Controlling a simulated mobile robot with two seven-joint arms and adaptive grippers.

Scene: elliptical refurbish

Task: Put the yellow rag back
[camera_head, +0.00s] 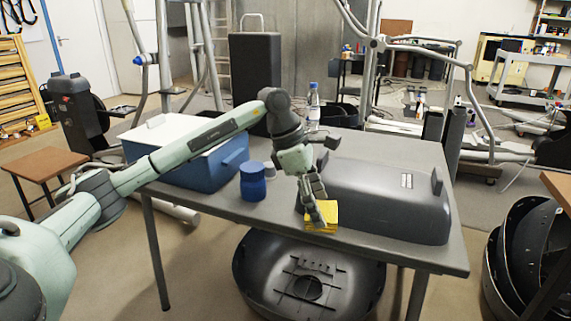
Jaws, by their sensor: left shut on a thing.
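The yellow rag (323,217) is a small folded yellow stack at the front edge of the grey table (270,212). My left gripper (319,214) reaches down from above and is shut on the rag. The fingers cover part of the rag's left side. I cannot tell whether the rag touches the tabletop. My right gripper is not in view.
A dark grey rounded case (390,200) stands right beside the rag. A blue jar (252,181), a blue cooler with a white lid (185,150) and a water bottle (313,107) are also on the table. Bare tabletop shows at the front left.

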